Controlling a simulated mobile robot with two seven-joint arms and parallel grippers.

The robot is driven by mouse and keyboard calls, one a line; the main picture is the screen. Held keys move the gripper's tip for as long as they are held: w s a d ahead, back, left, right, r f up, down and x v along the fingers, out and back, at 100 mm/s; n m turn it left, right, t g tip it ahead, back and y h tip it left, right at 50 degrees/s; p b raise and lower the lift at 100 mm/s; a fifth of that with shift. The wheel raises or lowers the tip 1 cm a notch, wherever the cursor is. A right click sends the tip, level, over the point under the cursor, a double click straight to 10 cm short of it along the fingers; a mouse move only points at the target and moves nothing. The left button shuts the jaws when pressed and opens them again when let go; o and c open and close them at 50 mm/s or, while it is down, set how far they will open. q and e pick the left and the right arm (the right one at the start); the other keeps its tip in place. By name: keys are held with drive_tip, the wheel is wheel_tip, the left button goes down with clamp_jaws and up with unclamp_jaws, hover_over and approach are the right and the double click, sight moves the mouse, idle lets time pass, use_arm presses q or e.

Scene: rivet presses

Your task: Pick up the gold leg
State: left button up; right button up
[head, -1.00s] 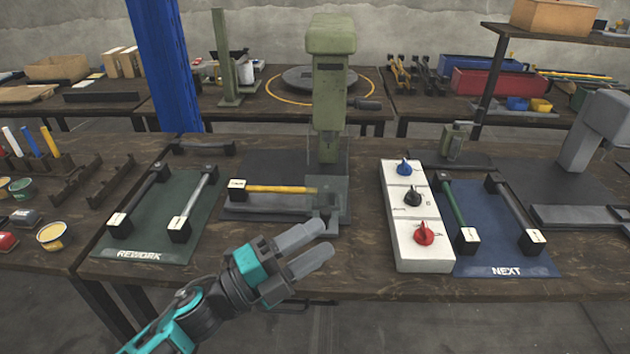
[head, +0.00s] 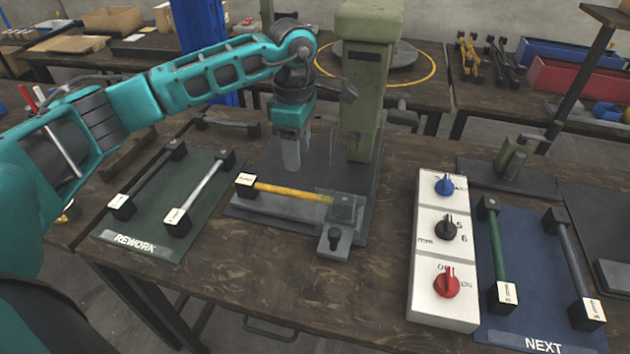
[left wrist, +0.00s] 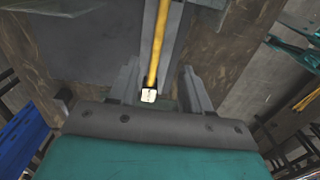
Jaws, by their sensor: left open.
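The gold leg (head: 290,191) lies across the bed of the green press (head: 362,90). Its black end block with a pale label (head: 246,181) is at the left, and its right end is under a clear guard (head: 340,205). My left gripper (head: 297,158) is open and empty, pointing down over the press base, behind the leg in the head view. In the left wrist view the gold leg (left wrist: 159,45) runs between the two spread fingers (left wrist: 160,85), with its labelled end near the palm; no contact shows. My right gripper is not in view.
A green REWORK mat (head: 150,215) with two legs lies left of the press. A white control box (head: 432,270) with three knobs stands right of it. A blue NEXT mat (head: 535,255) with two legs lies farther right. A small dark clamp (head: 334,243) sits in front.

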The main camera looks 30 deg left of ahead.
use_arm(q)
hover_over(299, 192)
wheel_tip(299, 192, down, 7)
drive_tip(key=shift+d+r, duration=0.1)
drive_tip(key=shift+r, duration=0.1)
drive_tip(key=shift+f, duration=3.05)
drive_tip(key=shift+c, duration=0.2)
drive_tip(key=shift+r, duration=0.1)
clamp_jaws()
